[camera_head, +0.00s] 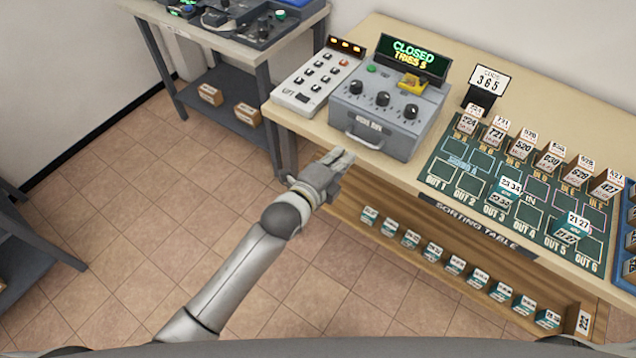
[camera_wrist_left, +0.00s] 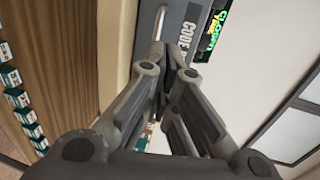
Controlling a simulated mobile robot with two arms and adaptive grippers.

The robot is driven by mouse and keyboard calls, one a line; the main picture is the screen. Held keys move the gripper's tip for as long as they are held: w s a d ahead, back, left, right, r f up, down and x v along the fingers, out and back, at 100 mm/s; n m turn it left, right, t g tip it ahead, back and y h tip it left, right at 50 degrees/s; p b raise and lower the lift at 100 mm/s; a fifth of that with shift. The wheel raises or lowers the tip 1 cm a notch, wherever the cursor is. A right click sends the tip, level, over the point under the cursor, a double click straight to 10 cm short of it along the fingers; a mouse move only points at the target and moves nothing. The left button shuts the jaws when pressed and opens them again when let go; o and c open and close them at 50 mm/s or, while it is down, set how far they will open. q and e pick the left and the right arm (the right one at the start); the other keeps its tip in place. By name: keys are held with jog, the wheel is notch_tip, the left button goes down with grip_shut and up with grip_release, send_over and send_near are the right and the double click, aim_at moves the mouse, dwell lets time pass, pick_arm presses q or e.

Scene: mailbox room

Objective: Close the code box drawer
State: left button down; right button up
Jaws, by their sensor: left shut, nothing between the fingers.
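The grey code box (camera_head: 387,107) stands on the table near its left end. Its front drawer bears a metal handle (camera_head: 364,139), and the drawer front looks about flush with the box. The box display (camera_head: 412,57) reads CLOSED, TRIES 5. My left gripper (camera_head: 343,157) is shut and empty, just in front of the table edge and a little left of the handle. In the left wrist view the shut fingers (camera_wrist_left: 172,48) point toward the box front (camera_wrist_left: 187,22), with the handle (camera_wrist_left: 159,22) beside them. I cannot tell whether they touch the box. My right gripper is out of view.
A keypad unit (camera_head: 317,81) stands left of the box. The sorting mat (camera_head: 520,190) with several small boxes lies to the right. A shelf (camera_head: 450,262) under the table holds more boxes. The floor at left is clear.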

pick_arm(q)
jog(key=shift+f+b+v, duration=0.2)
jog(key=shift+b+v, duration=0.3)
jog(key=shift+v, duration=3.3)
jog(key=s+a+f+n+g+y, duration=0.2)
jog(key=a+f+n, duration=0.25)
jog(key=f, duration=0.55)
jog(key=s+a+f+n+g+y, duration=0.1)
jog(key=s+a+f+n+y, duration=0.3)
jog(key=f, duration=0.7)
jog(key=a+f+n+g, duration=0.25)
jog(key=a+f, duration=0.25)
jog(key=f, duration=0.5)
jog(key=s+a+f+n+g+y, duration=0.25)
jog(key=s+a+f+n, duration=0.4)
jog(key=s+f, duration=0.6)
jog(key=s+a+f+n+g, duration=0.2)
jog(key=s+f, duration=0.1)
jog(key=s, duration=0.7)
jog(key=s+a+f+n+g, duration=0.2)
jog(key=s+a+f+n, duration=0.1)
jog(key=s, duration=0.7)
jog(key=shift+s+f, duration=0.3)
jog(key=shift+f, duration=0.2)
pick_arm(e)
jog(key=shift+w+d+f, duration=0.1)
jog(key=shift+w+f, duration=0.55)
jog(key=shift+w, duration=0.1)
